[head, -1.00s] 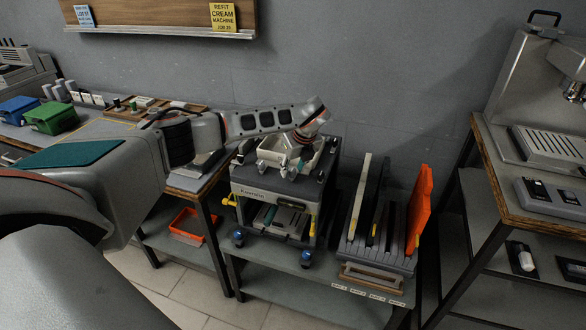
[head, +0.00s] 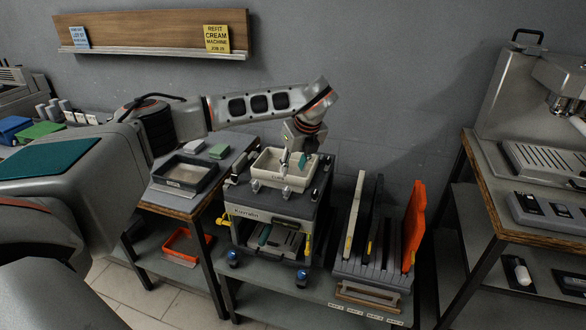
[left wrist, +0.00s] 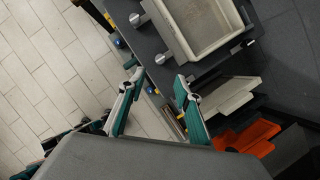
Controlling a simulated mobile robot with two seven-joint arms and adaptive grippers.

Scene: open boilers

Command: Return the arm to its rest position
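My left arm reaches in from the left in the head view. Its left gripper (head: 293,160) points down over the cream tray (head: 268,178) on the grey Kaveralm-like labelled machine (head: 250,214). In the left wrist view the two teal-padded fingers of the left gripper (left wrist: 157,82) stand wide apart with nothing between them. The cream tray also shows at the top of that view (left wrist: 198,22), apart from the fingers. My right gripper is in neither view.
A rack (head: 372,262) with upright panels, one an orange panel (head: 414,225), stands right of the machine. A dark tray (head: 184,174) lies on the left table. An orange bin (head: 186,246) sits below. A coffee machine (head: 525,85) stands at the right.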

